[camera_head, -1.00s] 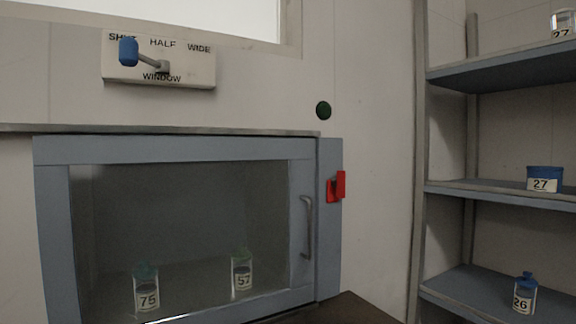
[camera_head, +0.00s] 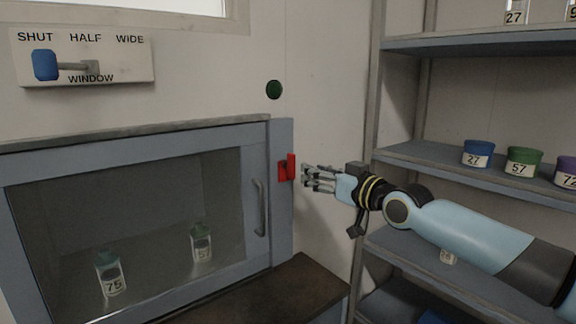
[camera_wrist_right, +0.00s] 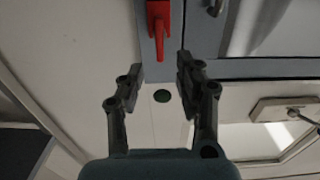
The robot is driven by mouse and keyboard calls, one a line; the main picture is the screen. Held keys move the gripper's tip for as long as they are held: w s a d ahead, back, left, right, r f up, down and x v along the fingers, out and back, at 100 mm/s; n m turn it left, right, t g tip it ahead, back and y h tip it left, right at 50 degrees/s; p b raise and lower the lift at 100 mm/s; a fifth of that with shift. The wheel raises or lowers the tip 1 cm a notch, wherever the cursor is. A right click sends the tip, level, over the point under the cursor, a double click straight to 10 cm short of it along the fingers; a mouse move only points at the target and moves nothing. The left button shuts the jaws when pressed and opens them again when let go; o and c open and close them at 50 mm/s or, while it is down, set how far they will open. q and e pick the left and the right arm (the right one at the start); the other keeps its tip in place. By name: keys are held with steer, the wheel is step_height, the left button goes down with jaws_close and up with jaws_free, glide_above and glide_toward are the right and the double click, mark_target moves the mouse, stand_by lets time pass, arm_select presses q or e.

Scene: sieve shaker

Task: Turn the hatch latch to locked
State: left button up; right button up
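The red hatch latch (camera_head: 287,167) sits on the right frame of the grey hatch (camera_head: 281,215), with its handle upright in the head view. It also shows at the top of the right wrist view (camera_wrist_right: 158,28), ahead of the fingertips. The hatch's glass door looks closed. My right gripper (camera_head: 306,177) is just right of the latch, pointing at it. In the wrist view its two fingers (camera_wrist_right: 160,65) are apart with nothing between them, and a gap separates them from the latch. My left gripper is not in view.
The window lever (camera_head: 46,65) is at the upper left, at SHUT. A dark green knob (camera_head: 274,90) is on the wall above the latch. Shelves (camera_head: 430,157) with numbered jars stand at the right. A brown surface (camera_head: 300,282) lies below the hatch. Jars 75 (camera_head: 110,275) and 57 (camera_head: 201,243) are behind the glass.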

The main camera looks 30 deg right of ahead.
mark_target(295, 166)
steer(key=w+b, duration=0.1)
steer(key=w, duration=0.1)
steer(key=w+b, duration=0.1)
steer(key=w, duration=0.2)
steer(key=w+b, duration=0.1)
steer(key=w, duration=0.2)
steer(key=shift+a+f, duration=0.15)
steer(key=shift+a, duration=0.1)
steer(key=shift+w+a, duration=0.1)
steer(key=shift+w, duration=0.5)
jaws_close()
